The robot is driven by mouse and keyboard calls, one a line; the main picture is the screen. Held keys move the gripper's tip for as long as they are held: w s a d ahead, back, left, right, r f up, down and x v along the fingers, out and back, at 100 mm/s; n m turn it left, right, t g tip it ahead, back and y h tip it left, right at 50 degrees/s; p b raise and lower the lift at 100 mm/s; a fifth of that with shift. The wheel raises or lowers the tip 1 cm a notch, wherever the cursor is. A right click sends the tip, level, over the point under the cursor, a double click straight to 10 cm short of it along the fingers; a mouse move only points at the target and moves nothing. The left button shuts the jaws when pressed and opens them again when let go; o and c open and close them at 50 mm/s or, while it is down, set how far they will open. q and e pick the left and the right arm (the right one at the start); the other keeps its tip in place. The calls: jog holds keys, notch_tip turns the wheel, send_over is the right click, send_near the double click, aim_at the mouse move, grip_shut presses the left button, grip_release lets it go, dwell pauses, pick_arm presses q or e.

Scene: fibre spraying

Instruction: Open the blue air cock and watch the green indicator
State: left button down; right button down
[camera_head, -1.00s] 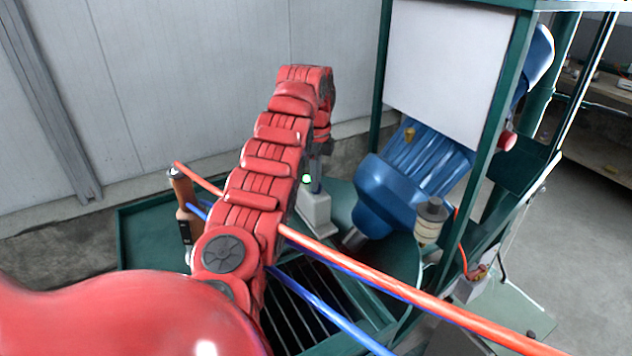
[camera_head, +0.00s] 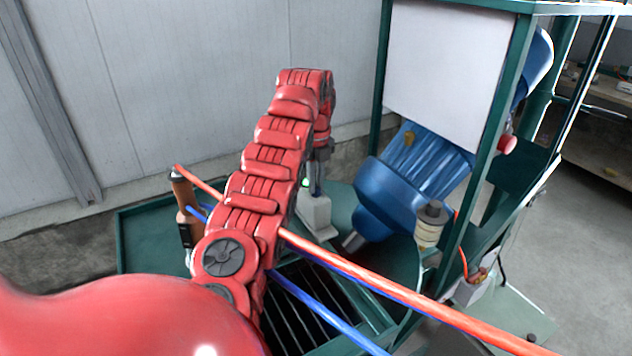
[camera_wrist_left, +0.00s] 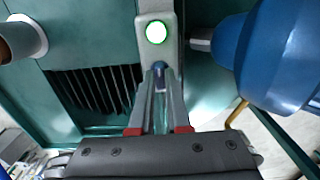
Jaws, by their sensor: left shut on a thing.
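My left gripper (camera_head: 317,180) reaches down behind my red arm, beside a pale upright post on a block (camera_head: 315,214). In the left wrist view its two narrow fingers (camera_wrist_left: 160,82) are closed on the small blue air cock (camera_wrist_left: 160,69), of which only a little shows between the fingertips. The green indicator (camera_wrist_left: 156,32) is just above the cock in that view, a white disc with a bright green rim. In the head view the green indicator (camera_head: 305,182) is a small green spot partly covered. My right gripper is not in view.
A large blue motor-like machine (camera_head: 402,185) stands close to the right of the block. A red hose (camera_head: 400,288) and a blue hose (camera_head: 325,312) cross the front. A brown-handled tool (camera_head: 182,205) stands at left. A dark slatted grate (camera_head: 300,300) lies below.

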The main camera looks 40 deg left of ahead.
aim_at(317, 185)
pick_arm(q)
jog(key=shift+w+r, duration=0.1)
jog(key=shift+r, duration=0.05)
dwell(0.3)
jog(key=c, duration=0.9)
grip_release()
jog(key=shift+r, duration=0.45)
notch_tip(317, 185, up, 6)
jog(key=p, duration=0.4)
jog(key=shift+d+f, duration=0.1)
jog(key=shift+f, duration=0.05)
notch_tip(317, 185, up, 11)
jog(key=p, duration=1)
jog(key=shift+f, duration=0.15)
jog(key=shift+f, duration=0.15)
